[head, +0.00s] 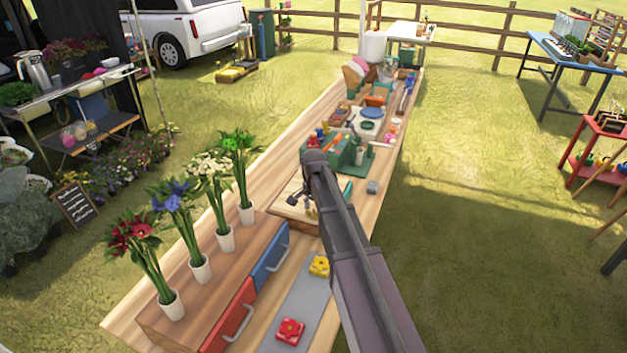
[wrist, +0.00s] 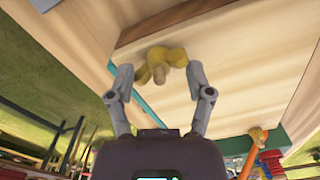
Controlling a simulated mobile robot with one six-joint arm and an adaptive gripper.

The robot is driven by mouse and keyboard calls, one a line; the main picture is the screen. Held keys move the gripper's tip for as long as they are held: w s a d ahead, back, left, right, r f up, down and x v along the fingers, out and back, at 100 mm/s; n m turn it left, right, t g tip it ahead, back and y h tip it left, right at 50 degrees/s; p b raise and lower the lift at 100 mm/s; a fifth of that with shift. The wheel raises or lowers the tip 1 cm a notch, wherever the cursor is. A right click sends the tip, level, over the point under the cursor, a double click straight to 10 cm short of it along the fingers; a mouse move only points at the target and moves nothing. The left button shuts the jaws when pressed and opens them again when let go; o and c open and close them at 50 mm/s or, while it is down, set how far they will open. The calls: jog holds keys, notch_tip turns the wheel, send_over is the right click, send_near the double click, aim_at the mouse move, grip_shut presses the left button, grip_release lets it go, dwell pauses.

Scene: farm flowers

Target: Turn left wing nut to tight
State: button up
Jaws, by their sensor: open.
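A yellow wing nut (wrist: 165,62) with rounded wings shows in the wrist view, on a pale wooden board (wrist: 222,72). My gripper (wrist: 159,75) is open, with one fingertip on each side of the wing nut and visible gaps between. Whether either fingertip touches it cannot be told. In the head view my gripper (head: 304,200) is low over the wooden board (head: 285,208), and my arm covers part of it. The wing nut cannot be made out there. I cannot see any mark showing how tight it is.
A green rack (head: 345,152) with colored tools stands just beyond the board. A drawer unit (head: 190,290) with several potted flowers stands nearer, beside a grey mat (head: 300,305) with a red block (head: 290,331) and a yellow block (head: 319,266).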

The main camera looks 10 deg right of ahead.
aim_at(314, 211)
jog(key=n, duration=2.4)
jog(key=shift+n, duration=0.3)
jog(key=n, duration=1.5)
jog(key=shift+r+n, duration=0.1)
jog(key=shift+n, duration=0.2)
notch_tip(314, 211, up, 12)
jog(key=p, duration=1.2)
dwell(0.5)
